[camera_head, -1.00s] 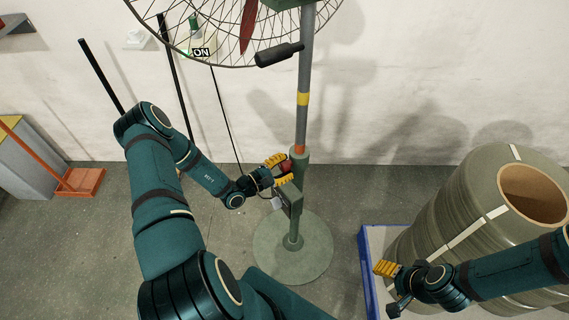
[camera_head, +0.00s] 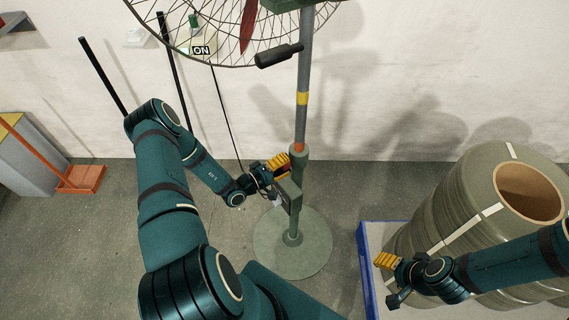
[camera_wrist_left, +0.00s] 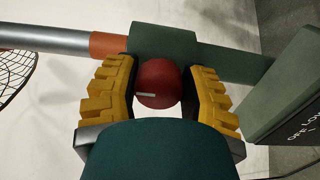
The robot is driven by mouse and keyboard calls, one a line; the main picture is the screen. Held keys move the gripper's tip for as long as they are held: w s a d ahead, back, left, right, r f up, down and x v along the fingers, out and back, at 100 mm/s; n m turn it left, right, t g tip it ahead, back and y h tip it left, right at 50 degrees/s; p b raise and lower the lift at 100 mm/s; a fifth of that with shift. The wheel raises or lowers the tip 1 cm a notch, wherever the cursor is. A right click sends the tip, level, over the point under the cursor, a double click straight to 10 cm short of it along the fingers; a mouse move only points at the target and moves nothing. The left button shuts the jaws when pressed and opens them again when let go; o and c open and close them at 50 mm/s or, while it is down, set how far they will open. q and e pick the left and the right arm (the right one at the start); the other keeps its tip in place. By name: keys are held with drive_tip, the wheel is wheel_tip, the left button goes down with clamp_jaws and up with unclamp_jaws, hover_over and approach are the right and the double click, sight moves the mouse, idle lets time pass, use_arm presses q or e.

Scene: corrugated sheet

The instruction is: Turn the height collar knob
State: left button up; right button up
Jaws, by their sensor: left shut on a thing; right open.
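The height collar knob (camera_wrist_left: 158,84) is a round red knob with a pale line mark, on the green collar (camera_wrist_left: 164,40) of the fan stand. In the left wrist view it sits between the yellow fingers of my left gripper (camera_wrist_left: 160,92), which is shut on it. In the head view my left gripper (camera_head: 281,166) is at the collar (camera_head: 298,165) and hides most of the knob. My right gripper (camera_head: 389,278) is open and empty at the lower right, apart from the stand, by the large roll.
The fan's grey pole (camera_head: 303,75) rises from a round green base (camera_head: 292,258). A wire fan cage (camera_head: 225,45) and a black handle (camera_head: 279,55) are above. A large wrapped roll (camera_head: 440,215) stands on a blue-edged pallet (camera_head: 366,275) at right. An orange dustpan (camera_head: 84,180) is at left.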

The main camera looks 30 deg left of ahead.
idle(0.5)
use_arm(q)
drive_tip(key=o, duration=1.2)
drive_tip(key=v, duration=1.2)
drive_tip(key=shift+w, duration=0.1)
